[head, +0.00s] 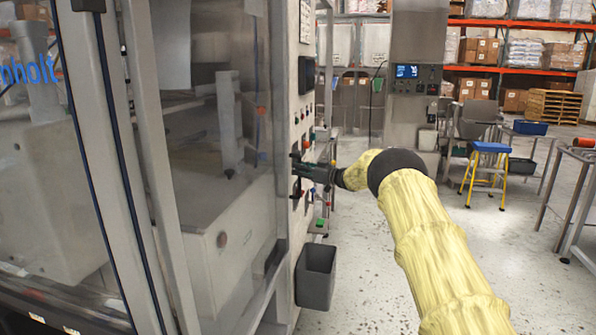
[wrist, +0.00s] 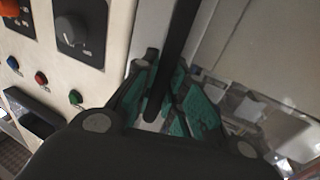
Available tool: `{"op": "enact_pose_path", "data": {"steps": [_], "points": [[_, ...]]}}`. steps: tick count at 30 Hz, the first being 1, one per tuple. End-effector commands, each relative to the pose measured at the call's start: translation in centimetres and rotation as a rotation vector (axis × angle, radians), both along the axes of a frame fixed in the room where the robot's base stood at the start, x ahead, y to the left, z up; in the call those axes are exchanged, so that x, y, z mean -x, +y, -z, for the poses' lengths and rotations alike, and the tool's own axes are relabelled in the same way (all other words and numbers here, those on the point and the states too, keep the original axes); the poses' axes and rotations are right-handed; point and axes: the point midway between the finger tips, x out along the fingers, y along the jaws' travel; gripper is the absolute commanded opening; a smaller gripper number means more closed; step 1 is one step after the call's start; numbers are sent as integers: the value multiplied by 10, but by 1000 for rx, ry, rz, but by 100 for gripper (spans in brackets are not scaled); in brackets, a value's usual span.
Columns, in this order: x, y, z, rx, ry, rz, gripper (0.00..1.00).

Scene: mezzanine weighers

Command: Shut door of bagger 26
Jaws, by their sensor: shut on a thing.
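A large machine with clear panels in grey metal frames (head: 160,190) fills the left of the head view. No number 26 is legible on it. A clear door-like panel (head: 205,130) is beside its cream control strip (head: 305,95); I cannot tell how far it stands open. My gripper (head: 299,166) is at the front of this strip. In the wrist view, my gripper (wrist: 162,112) has its green-padded fingers closed around a dark upright bar (wrist: 178,50), which looks like a handle.
A black knob (wrist: 72,30) and small coloured buttons are left of the bar in the wrist view. A grey bin (head: 316,275) hangs low on the machine. A blue-topped stool (head: 490,148) and a table stand to the right. The floor (head: 365,290) between is clear.

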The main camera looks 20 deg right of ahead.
Motion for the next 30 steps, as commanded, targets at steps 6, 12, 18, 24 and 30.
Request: {"op": "enact_pose_path", "data": {"steps": [6, 12, 18, 24, 30], "points": [[-3, 5, -6, -2, -7, -2, 0], [-3, 6, -7, -3, -8, -3, 17], [-2, 5, -5, -1, -6, -2, 35], [0, 1, -4, -1, -4, 1, 35], [1, -3, -3, -2, -3, 3, 35]]}}
